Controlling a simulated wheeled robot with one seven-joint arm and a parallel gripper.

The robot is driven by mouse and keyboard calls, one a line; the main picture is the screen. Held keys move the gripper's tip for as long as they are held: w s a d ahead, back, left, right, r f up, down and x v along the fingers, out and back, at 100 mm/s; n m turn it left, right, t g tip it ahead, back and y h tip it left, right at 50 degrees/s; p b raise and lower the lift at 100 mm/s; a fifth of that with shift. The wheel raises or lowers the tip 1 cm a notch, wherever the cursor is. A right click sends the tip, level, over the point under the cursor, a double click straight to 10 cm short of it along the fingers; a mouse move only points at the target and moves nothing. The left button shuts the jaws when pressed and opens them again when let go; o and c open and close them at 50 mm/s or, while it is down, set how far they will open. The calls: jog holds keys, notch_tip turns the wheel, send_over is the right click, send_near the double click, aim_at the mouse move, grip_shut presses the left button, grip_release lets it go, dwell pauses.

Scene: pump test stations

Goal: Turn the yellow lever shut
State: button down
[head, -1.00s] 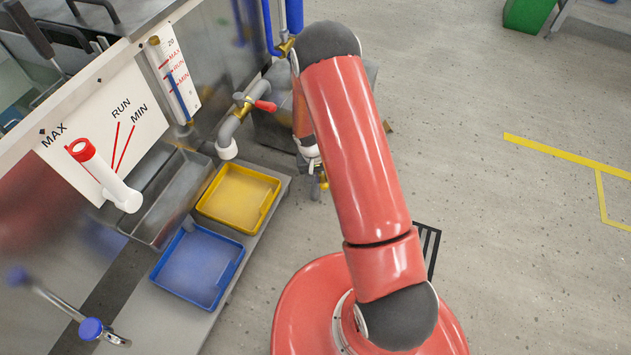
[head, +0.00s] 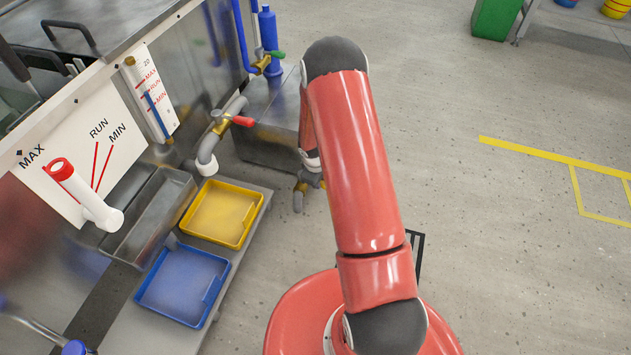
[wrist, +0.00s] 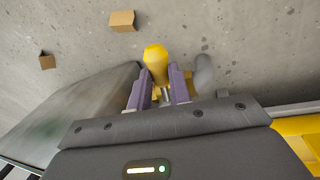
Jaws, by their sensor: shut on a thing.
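The yellow lever (wrist: 156,58) shows in the wrist view as a rounded yellow handle, its end standing out beyond the fingers. My gripper (wrist: 161,88) has its two purple fingers on either side of the lever and is shut on it. A grey pipe end (wrist: 204,73) is just right of the fingers. In the head view my red arm hides the lever and the fingers. A small brass fitting and a grey pipe end (head: 298,202) show low beside the arm.
A metal tank with a level gauge (head: 150,97) and a white standpipe (head: 85,195) is at left. A red-handled valve (head: 242,121) is nearby. A yellow tray (head: 244,238) and blue tray (head: 199,320) sit on the bench. Open floor lies right.

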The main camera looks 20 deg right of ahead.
jog(key=shift+w+d+f+n+p, duration=0.15)
jog(key=shift+d+n, duration=0.15)
jog(key=shift+n, duration=0.25)
jog(key=shift+w+d+r+n+p, duration=0.15)
jog(key=shift+d+n, duration=0.1)
jog(key=shift+n, duration=0.3)
jog(key=shift+f, duration=0.15)
jog(key=c, duration=1.3)
grip_release()
jog(key=shift+w, duration=0.1)
jog(key=r, duration=0.2)
jog(key=s+r+p, duration=0.1)
jog(key=r, duration=0.2)
jog(key=a+r, duration=0.1)
jog(key=r, duration=0.1)
jog(key=shift+s+r+p, duration=0.15)
jog(key=shift+r+p, duration=0.2)
jog(key=shift+r, duration=0.05)
